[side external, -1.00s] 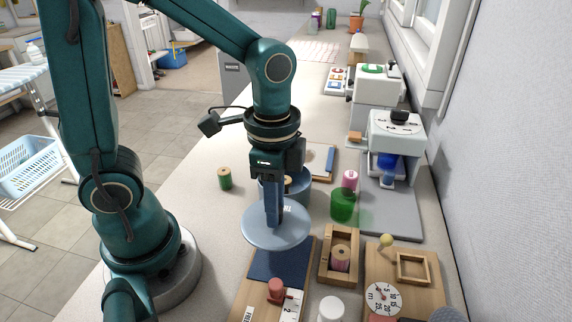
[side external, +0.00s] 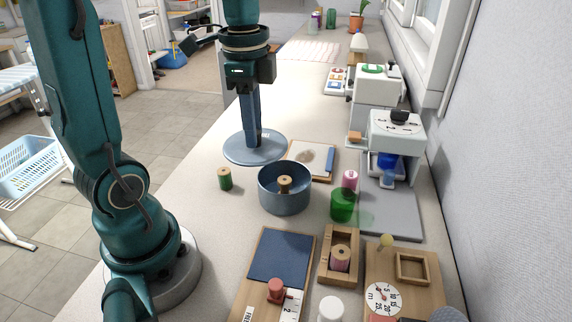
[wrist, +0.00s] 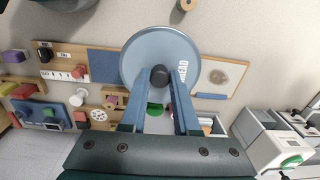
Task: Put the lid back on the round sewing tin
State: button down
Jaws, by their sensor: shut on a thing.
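The round blue-grey lid (side external: 234,152) is a flat disc with a dark knob (wrist: 159,77) at its centre. My gripper (side external: 252,143) is shut on that knob and holds the lid about level. The round sewing tin (side external: 284,202) stands upright and open on the counter, with a wooden spool (side external: 285,184) inside it. In the side view the lid shows up and left of the tin, offset from its opening; its exact height is unclear. In the wrist view the lid (wrist: 150,50) fills the middle, with white lettering on it, and the tin is hidden.
A green spool (side external: 225,179) stands left of the tin. A framed board (side external: 318,172) lies behind it, a green cup (side external: 343,205) stands to the right, and a blue mat board (side external: 281,256) lies in front. Counter left of the tin is mostly clear.

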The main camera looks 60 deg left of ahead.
aim_at(282, 135)
jog(key=w, duration=0.5)
jog(key=shift+f, duration=0.15)
jog(key=shift+w+f, duration=0.15)
jog(key=shift+w, duration=0.15)
jog(key=shift+m, duration=0.3)
jog(key=shift+d+f, duration=0.15)
jog(key=shift+f, duration=3.4)
jog(key=shift+w+f, duration=0.1)
jog(key=shift+f, duration=0.05)
jog(key=shift+c, duration=0.5)
grip_release()
notch_tip(282, 135, up, 7)
